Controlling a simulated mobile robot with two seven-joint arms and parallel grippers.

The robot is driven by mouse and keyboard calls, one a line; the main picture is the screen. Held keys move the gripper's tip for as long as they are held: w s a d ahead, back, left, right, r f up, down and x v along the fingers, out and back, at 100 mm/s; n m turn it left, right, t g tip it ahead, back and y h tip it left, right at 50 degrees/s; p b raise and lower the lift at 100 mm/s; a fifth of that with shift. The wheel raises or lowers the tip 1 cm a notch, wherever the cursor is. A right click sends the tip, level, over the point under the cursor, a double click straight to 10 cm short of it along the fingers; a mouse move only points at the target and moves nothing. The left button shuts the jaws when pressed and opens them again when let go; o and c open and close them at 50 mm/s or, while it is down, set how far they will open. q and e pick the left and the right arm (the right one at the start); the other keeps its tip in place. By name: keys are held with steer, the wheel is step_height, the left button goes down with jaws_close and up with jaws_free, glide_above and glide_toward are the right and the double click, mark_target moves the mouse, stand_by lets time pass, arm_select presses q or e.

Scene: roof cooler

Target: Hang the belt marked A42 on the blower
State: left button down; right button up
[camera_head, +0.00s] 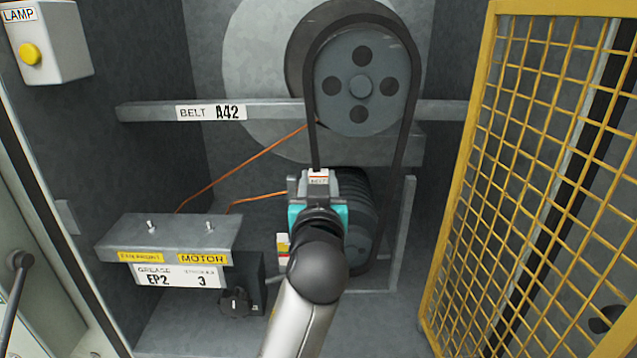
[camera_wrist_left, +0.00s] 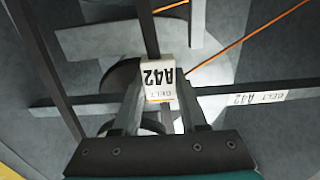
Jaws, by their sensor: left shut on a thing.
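The black belt (camera_head: 411,120) loops over the large grey upper pulley (camera_head: 345,62) of the blower and runs down both sides towards the ribbed motor (camera_head: 356,200). Its lower end is partly behind my arm, so I cannot tell how it sits on the motor's pulley. My left gripper (camera_head: 318,178) is shut on the left strand, just above the motor. In the left wrist view, the belt's white tag (camera_wrist_left: 158,78), marked A42, sits between the fingers of the left gripper (camera_wrist_left: 155,98). My right gripper is not in view.
A crossbar carries a BELT A42 plate (camera_head: 212,113). A grey shelf (camera_head: 170,232) with two studs and MOTOR label stands left. Orange cords (camera_head: 245,165) run behind. A yellow mesh door (camera_head: 530,150) stands open on the right. A lamp box (camera_head: 50,42) is upper left.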

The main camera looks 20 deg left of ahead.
arm_select(q)
steer(key=shift+w+a+r, duration=0.1)
steer(key=shift+w+a, duration=0.05)
steer(key=shift+w, duration=0.65)
stand_by(0.8)
steer(key=shift+f+b, duration=0.35)
steer(key=shift+f, duration=0.35)
stand_by(0.6)
steer(key=shift+c, duration=1.8)
jaws_free()
steer(key=shift+a, duration=0.1)
